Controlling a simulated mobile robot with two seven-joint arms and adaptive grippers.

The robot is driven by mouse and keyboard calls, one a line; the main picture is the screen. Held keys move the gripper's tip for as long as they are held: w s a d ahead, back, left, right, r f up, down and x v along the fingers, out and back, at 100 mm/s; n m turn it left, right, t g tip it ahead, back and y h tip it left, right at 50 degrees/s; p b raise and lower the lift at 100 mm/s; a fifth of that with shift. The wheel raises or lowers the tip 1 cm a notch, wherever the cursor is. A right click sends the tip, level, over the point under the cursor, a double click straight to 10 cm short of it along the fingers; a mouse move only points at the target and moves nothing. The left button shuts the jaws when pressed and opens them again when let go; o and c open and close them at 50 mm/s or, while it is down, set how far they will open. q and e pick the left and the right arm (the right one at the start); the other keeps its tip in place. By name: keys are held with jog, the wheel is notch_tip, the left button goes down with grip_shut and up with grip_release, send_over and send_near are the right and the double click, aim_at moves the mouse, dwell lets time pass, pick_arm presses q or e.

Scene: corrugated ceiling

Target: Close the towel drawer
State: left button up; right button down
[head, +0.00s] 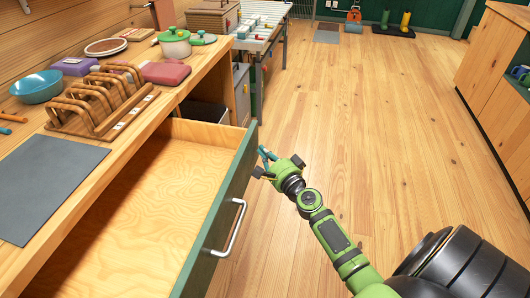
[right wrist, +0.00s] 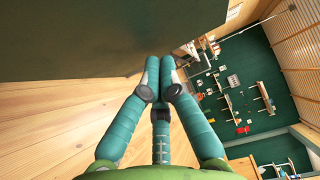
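The drawer (head: 150,235) is pulled out from under the wooden counter, and the visible part of its pale wood inside is empty. Its green front (head: 205,232) carries a silver bar handle (head: 235,228). My right gripper (head: 265,158) is at the far end of the drawer front, on its outer side, away from the handle. In the right wrist view its fingertips (right wrist: 160,62) are together with nothing seen between them, close to a dark green panel (right wrist: 85,35). I cannot tell whether they touch it. No towel is seen. My left gripper is out of view.
The counter holds a grey mat (head: 45,180), a wooden rack (head: 100,105), a blue bowl (head: 37,88) and a green-lidded pot (head: 174,43). A metal-legged table (head: 265,22) stands beyond. The wooden floor (head: 370,130) right of the drawer is clear. Another cabinet (head: 495,75) stands at right.

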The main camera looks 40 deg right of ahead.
aim_at(171, 129)
jog(key=shift+w+a, duration=0.1)
jog(key=shift+w+a, duration=0.25)
jog(key=w+a, duration=0.2)
jog(key=w, duration=0.1)
jog(key=w+a, duration=0.3)
jog(key=shift+a+r, duration=0.1)
jog(key=w+a+b, duration=0.1)
jog(key=w+a, duration=0.1)
jog(key=w, duration=0.1)
jog(key=w+a+b, duration=0.1)
jog(key=w+a, duration=0.2)
jog(key=shift+w+a+f, duration=0.2)
jog(key=shift+w+a, duration=0.15)
jog(key=w+a+b, duration=0.2)
jog(key=w+a, duration=0.1)
jog(key=w, duration=0.1)
jog(key=w+a+b, duration=0.2)
jog(key=w+a, duration=0.2)
jog(key=shift+w+a, duration=0.2)
jog(key=shift+w, duration=0.15)
jog(key=shift+w+a+b, duration=0.15)
jog(key=shift+b, duration=0.15)
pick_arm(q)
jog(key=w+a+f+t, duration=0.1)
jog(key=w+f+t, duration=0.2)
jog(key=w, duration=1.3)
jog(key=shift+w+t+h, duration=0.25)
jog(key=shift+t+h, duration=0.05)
pick_arm(e)
jog(key=shift+r, duration=0.3)
